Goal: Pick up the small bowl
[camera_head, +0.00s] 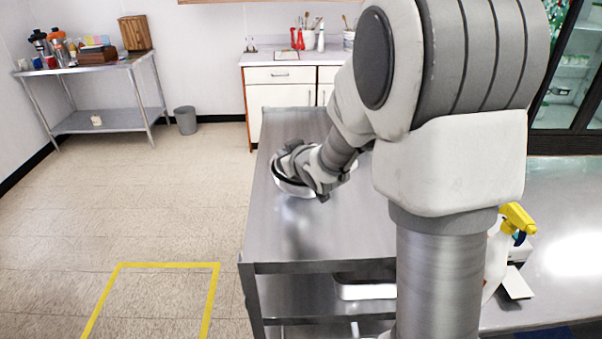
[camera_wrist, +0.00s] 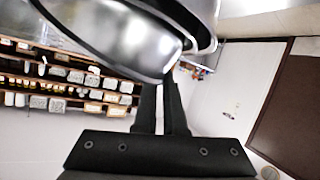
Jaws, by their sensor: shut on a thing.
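The small bowl is shiny metal and fills the top of the wrist view (camera_wrist: 125,38), its curved side close to the camera. My gripper (camera_wrist: 172,75) has its two black fingers close together, shut on the bowl's rim. In the head view the bowl (camera_head: 292,188) shows as a pale curved edge over the steel cart top (camera_head: 290,232), partly hidden by my gripper (camera_head: 322,185) and wrist. I cannot tell for sure whether the bowl touches the cart top.
A steel counter (camera_head: 565,270) with a yellow-headed spray bottle (camera_head: 497,262) is at right. A steel table (camera_head: 100,120) and grey bin (camera_head: 186,120) stand back left. The floor left of the cart is clear.

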